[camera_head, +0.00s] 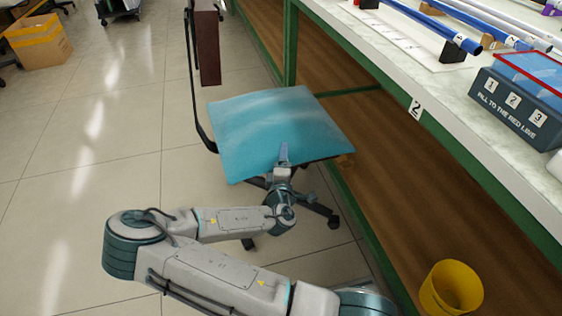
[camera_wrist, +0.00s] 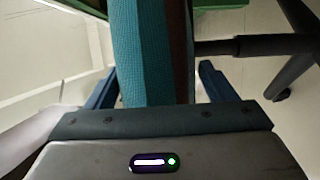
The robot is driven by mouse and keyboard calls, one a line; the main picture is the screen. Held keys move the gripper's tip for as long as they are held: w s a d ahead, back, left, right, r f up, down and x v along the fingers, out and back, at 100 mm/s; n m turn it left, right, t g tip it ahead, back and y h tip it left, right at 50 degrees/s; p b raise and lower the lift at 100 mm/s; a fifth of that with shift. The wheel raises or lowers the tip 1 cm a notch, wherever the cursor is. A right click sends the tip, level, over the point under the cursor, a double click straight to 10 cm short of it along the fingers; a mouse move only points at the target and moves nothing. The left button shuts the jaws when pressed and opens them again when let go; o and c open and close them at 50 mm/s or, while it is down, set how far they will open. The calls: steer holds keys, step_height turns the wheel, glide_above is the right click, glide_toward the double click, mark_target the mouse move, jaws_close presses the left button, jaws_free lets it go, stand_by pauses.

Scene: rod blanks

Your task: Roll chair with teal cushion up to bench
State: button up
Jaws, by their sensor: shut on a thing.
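The chair has a square teal cushion (camera_head: 275,120), a dark brown backrest (camera_head: 207,45) on a black bar, and a black wheeled base (camera_head: 320,212). It stands beside the bench (camera_head: 415,108), with the cushion's right corner close to the green frame and wooden panel. My gripper (camera_head: 284,155) is at the cushion's near edge, shut on the seat. In the wrist view the teal cushion (camera_wrist: 142,55) runs between the two blue fingers of my gripper (camera_wrist: 157,86). My arm hides part of the wheeled base, and the exact finger contact is hard to see.
A yellow bin (camera_head: 451,290) stands by the bench at lower right. The bench top holds blue rods (camera_head: 430,25) and a dark numbered box (camera_head: 512,108). A cardboard box (camera_head: 38,42) is far left. The tiled floor left of the chair is clear.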

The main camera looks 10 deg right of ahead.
steer(key=shift+s+d, duration=0.1)
steer(key=o, duration=2.1)
steer(key=shift+c, duration=0.2)
steer(key=shift+s, duration=0.1)
steer(key=p+v, duration=0.5)
steer(key=v, duration=0.8)
steer(key=shift+s+p, duration=0.3)
steer(key=shift+p, duration=0.05)
steer(key=shift+r, duration=0.1)
